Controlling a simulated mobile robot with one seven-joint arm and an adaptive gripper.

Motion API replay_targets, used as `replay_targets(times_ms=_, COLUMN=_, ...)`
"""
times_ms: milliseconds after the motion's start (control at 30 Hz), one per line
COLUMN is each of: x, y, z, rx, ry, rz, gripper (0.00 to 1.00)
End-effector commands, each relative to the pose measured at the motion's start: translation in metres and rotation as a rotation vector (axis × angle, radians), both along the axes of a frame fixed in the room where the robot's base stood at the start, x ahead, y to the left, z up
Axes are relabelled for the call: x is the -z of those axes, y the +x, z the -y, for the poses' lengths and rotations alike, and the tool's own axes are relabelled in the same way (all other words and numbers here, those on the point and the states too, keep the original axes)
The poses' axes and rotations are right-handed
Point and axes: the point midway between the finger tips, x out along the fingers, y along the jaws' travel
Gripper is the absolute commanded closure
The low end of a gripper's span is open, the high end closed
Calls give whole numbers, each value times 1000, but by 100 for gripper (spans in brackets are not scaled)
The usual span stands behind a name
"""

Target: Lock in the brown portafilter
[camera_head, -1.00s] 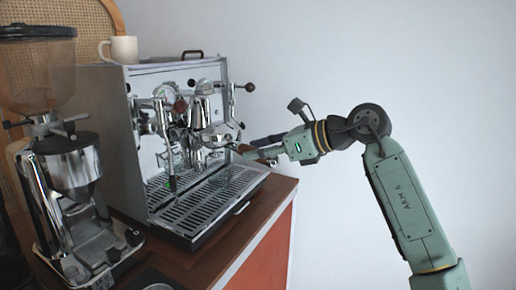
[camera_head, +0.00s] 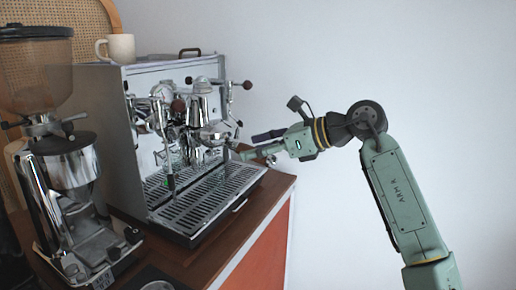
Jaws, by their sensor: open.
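The espresso machine (camera_head: 180,85) stands on the cart, its chrome group head (camera_head: 203,103) facing right. A chrome piece that looks like the portafilter (camera_head: 214,134) sits right below the group head, above the drip tray. Its brown handle is not clearly visible, and I cannot tell how it is seated. My gripper (camera_head: 246,147) reaches in from the right, close to the front of the machine. Its green finger and a dark finger are spread apart, with the fingertips near the portafilter. I see nothing clearly held between them.
The drip tray (camera_head: 222,193) lies below the gripper. A grinder (camera_head: 68,165) stands at the left, near the camera. A white mug (camera_head: 120,48) sits on top of the machine. Steam levers with dark knobs stick out at its front. The right side is clear.

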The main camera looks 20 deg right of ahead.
Motion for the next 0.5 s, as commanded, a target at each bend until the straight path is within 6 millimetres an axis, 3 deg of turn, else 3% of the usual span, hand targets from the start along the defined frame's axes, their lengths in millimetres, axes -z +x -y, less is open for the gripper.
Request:
replay_targets(times_ms=267, x=0, y=-3, z=3, rx=1, ry=-1, rz=-3, gripper=51)
replay_targets(times_ms=500, x=-16, y=-30, z=29, rx=4, ry=0, rz=-1, gripper=51)
